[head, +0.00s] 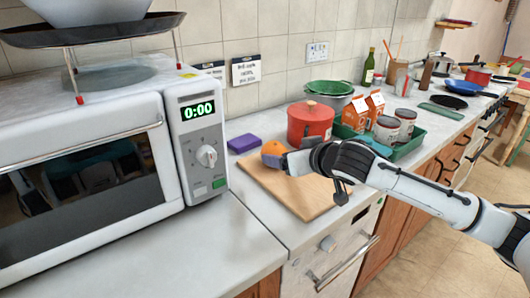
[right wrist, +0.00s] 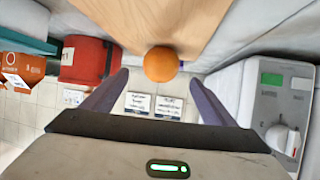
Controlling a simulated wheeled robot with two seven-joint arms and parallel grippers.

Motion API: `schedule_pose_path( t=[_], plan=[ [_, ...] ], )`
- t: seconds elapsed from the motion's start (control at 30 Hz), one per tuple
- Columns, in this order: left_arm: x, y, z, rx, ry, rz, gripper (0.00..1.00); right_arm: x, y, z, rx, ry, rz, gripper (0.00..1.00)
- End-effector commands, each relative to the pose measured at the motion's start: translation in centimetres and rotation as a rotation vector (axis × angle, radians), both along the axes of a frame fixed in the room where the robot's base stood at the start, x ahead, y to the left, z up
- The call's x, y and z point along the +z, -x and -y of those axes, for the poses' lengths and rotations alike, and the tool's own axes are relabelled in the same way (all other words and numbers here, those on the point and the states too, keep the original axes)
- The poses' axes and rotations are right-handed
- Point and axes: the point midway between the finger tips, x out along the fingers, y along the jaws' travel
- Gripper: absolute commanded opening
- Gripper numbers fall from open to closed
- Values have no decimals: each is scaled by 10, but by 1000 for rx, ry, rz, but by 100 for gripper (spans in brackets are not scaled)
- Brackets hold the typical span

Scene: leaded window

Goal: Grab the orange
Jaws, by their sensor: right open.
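The orange (head: 273,148) sits on the wooden cutting board (head: 300,197), near its back left part. It also shows in the right wrist view (right wrist: 161,64), centred between the lines of the two fingers and at about their tips. My right gripper (head: 279,159) reaches in from the right and is right beside the orange, partly covering it in the head view. Its two purple fingers stand apart in the right wrist view (right wrist: 160,80), with a gap on each side of the orange. I cannot tell how far the orange is between them. My left gripper is not in view.
A microwave (head: 205,125) stands left of the board. A purple sponge (head: 244,143) lies behind it. A red pot (head: 310,122) stands behind the gripper, with a green tray (head: 408,147) of cartons and cans to its right. The board's front part is clear.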

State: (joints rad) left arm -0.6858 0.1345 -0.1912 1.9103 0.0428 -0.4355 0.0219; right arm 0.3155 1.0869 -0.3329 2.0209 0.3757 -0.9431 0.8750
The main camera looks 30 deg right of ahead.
Motion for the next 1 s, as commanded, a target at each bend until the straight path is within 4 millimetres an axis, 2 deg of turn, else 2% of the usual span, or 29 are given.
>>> schedule_pose_path(
  t=[0.1, 0.33, 0.47, 0.6, 0.9, 1.0],
  plan=[
    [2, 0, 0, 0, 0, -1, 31, -6, -15, 0, 2, -4, 3, 79],
    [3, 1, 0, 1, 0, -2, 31, -19, -31, 2, 4, -2, 1, 79],
    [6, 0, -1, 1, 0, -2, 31, -34, -46, 4, 5, -2, 1, 79],
    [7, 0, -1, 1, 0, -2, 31, -39, -60, 6, 7, -1, 3, 79],
    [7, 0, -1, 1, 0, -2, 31, -43, -63, 6, 9, 0, 2, 79],
    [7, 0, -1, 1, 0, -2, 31, -42, -63, 6, 9, -1, 2, 62]
  ],
)
